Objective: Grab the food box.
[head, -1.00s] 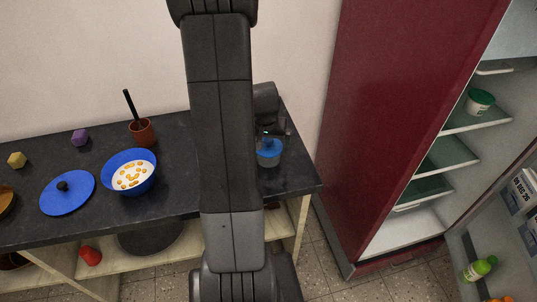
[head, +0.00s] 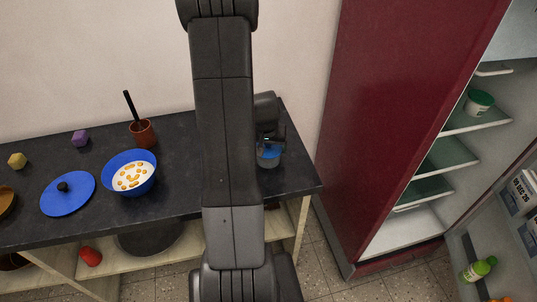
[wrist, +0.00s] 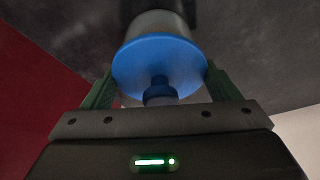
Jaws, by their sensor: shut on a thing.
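The food box (head: 268,161) is a small round container with a clear greyish body and a blue lid. It stands upright on the right end of the dark counter (head: 180,178). In the wrist view its blue lid (wrist: 140,58) with a knob and its clear body (wrist: 157,22) fill the top middle. My gripper (wrist: 159,72) has one green finger on each side of the lid and is shut on the box. In the head view my gripper (head: 272,141) sits over the box and hides part of its top.
A blue bowl (head: 150,184) of food, a blue pot lid (head: 68,203), a brown pot (head: 143,138) with a dark handle and small blocks are left of my arm. A red fridge (head: 400,110) stands open at right. Bare wall lies behind the counter.

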